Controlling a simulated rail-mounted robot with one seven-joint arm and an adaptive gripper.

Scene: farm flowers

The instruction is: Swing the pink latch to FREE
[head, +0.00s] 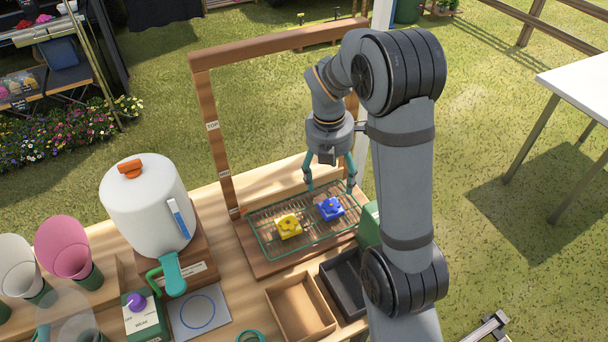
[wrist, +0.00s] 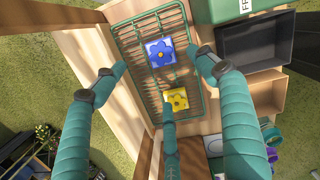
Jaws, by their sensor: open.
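I cannot make out a pink latch in either view. My gripper (head: 330,187) hangs open and empty above the wire rack (head: 268,251), with its teal fingers apart. In the wrist view my gripper (wrist: 163,75) shows spread fingers over the rack. A blue flower tile (head: 331,208) and a yellow flower tile (head: 289,226) lie on the rack, below the fingers. A green box (head: 369,224) stands right of the rack, largely hidden behind my arm. In the wrist view this green box (wrist: 228,12) bears a white label starting "FR", cut off by the frame edge.
A wooden frame (head: 221,150) with labels stands around the rack. An open tan tray (head: 300,308) and a dark tray (head: 344,283) are in front. A white pot (head: 148,205), a purple-knob control (head: 137,303) and a pink cone (head: 66,245) are at left.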

